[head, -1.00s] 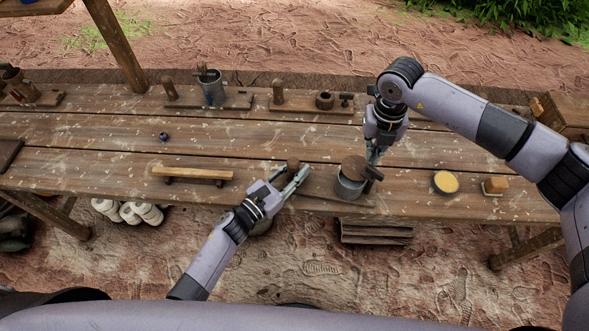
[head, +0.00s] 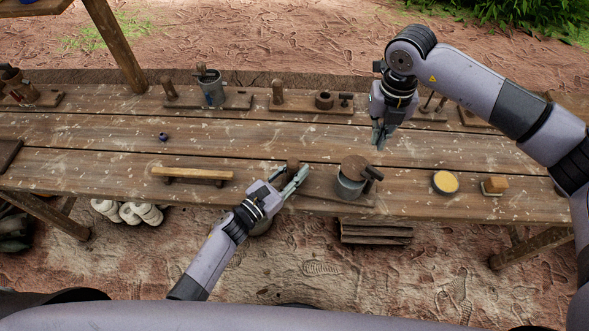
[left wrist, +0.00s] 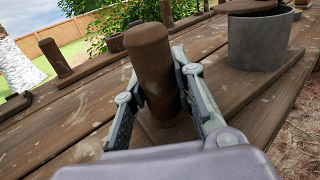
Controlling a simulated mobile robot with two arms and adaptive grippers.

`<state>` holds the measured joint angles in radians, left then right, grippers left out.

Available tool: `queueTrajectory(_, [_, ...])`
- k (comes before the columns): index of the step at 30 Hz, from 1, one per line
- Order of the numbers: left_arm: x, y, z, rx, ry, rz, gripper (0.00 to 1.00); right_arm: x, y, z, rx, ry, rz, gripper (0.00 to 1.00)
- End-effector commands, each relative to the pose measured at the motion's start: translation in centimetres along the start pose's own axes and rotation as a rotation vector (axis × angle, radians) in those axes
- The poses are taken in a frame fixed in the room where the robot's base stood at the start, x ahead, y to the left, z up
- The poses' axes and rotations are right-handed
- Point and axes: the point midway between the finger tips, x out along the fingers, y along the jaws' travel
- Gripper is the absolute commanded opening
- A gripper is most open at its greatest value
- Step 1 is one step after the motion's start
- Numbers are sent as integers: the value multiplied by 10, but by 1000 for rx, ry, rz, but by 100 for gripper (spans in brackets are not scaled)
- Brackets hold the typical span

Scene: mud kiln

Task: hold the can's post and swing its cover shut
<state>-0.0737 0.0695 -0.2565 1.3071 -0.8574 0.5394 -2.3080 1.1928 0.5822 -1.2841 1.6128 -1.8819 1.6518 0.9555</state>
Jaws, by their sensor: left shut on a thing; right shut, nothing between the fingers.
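The can (head: 349,187) is a grey metal cylinder near the front of the bench. Its brown round cover (head: 354,167) lies over the top, with a dark handle (head: 373,173) at the right; whether it is fully seated I cannot tell. In the left wrist view the can (left wrist: 260,42) stands right of the post, the cover (left wrist: 250,6) cut off by the frame edge. The brown wooden post (left wrist: 153,70) stands upright between the fingers of my left gripper (head: 292,178), which is shut on it. My right gripper (head: 380,138) is shut and empty, above the bench behind the can, apart from it.
A wooden bar on feet (head: 192,174) lies left of my left gripper. A yellow-topped round tin (head: 445,182) and a wooden block (head: 495,185) are to the right. Boards with posts and cans (head: 212,92) line the back edge. The bench middle is mostly clear.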

Motion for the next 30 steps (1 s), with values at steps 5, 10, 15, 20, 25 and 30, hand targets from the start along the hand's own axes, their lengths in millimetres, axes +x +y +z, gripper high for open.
queueTrajectory(5, [0,0,0,-1,0,1,0,-9,-17,-1,3,-2,-3,0])
queueTrajectory(10, [0,0,0,-1,0,1,0,-2,-19,-2,0,2,0,0])
queueTrajectory(15, [0,0,0,-1,-1,0,0,17,-19,-3,0,3,0,0])
queueTrajectory(20, [0,0,0,-1,0,1,0,38,-19,-2,2,3,-1,0])
queueTrajectory(25, [0,0,0,-1,0,1,0,54,-19,-2,1,2,-1,0])
queueTrajectory(30, [0,0,0,-1,0,1,0,60,-18,-2,0,0,0,0])
